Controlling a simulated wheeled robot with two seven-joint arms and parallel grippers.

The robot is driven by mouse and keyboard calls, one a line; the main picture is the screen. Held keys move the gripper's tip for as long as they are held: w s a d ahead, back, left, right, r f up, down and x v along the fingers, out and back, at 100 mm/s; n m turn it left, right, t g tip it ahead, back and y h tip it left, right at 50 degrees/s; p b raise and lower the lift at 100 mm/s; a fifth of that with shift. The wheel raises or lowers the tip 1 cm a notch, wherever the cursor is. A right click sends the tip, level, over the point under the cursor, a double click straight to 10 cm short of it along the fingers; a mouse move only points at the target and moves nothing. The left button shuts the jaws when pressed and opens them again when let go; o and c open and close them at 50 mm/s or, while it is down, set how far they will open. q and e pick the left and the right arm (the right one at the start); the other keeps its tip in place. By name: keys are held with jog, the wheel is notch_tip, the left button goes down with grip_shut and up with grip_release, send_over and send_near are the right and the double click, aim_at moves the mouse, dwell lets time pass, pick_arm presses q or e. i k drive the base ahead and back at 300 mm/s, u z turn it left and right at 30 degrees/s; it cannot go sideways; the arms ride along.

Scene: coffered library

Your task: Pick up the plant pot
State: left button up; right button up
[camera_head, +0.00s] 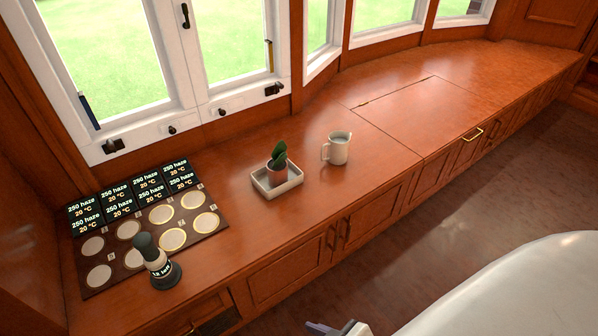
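The plant pot (278,172) is a small reddish-brown pot holding a dark green leafy plant (279,154). It stands upright in a shallow, pale square tray (291,186) on the wooden counter, left of the white jug. Only a small grey and white tip of what looks like my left gripper (336,329) shows at the bottom edge. It is well in front of and below the counter, apart from the pot. Its fingers are mostly cut off, so its opening is unclear. My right gripper is out of the picture.
A white jug (338,148) stands just right of the tray. A panel with several round discs (163,214) and dark displays lies at the left, with a dark-topped grinder-like object (156,262) at its front. The counter (420,110) is clear to the right. Windows stand behind.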

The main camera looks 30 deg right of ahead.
aim_at(278, 166)
jog(key=z, duration=0.45)
jog(key=i, duration=0.3)
jog(key=z, duration=0.45)
jog(key=k, duration=0.5)
jog(key=z, duration=1.05)
jog(key=i, duration=1.1)
jog(key=u, duration=2.75)
jog(key=i, duration=0.1)
jog(key=z, duration=0.25)
